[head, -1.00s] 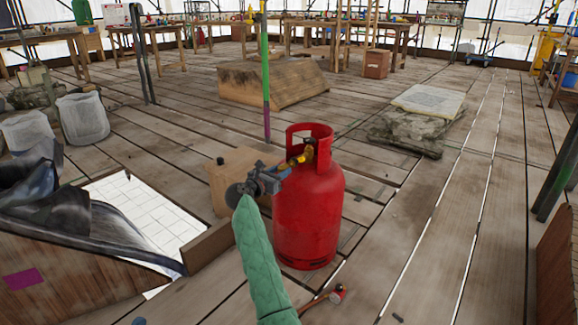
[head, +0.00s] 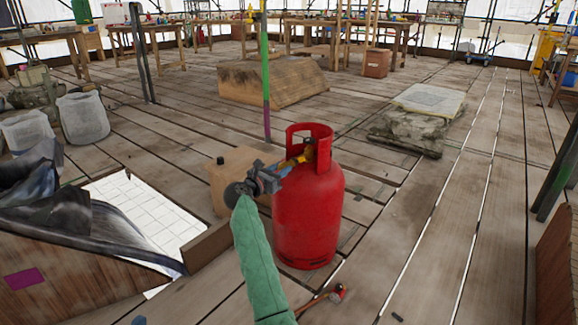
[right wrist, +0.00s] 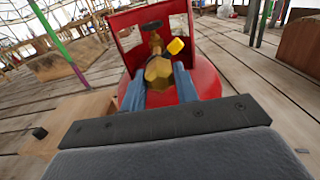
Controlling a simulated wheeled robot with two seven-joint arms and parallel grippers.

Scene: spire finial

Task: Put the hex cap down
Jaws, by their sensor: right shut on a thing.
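My right gripper (right wrist: 158,88) has its two blue fingers shut on a brass hex cap (right wrist: 157,73) in the right wrist view. In the head view the right gripper (head: 284,168) is at the left side of the valve of a red gas cylinder (head: 308,215). The cylinder stands upright on the floor, with an open red collar around its valve. A yellow valve part (right wrist: 175,46) shows just beyond the cap. I cannot tell whether the cap touches the valve. The left gripper is out of view.
A wooden box (head: 232,165) with a small black knob stands left of the cylinder. A tool with a red end (head: 338,292) lies on the planks in front. A floor opening (head: 140,205) is at left.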

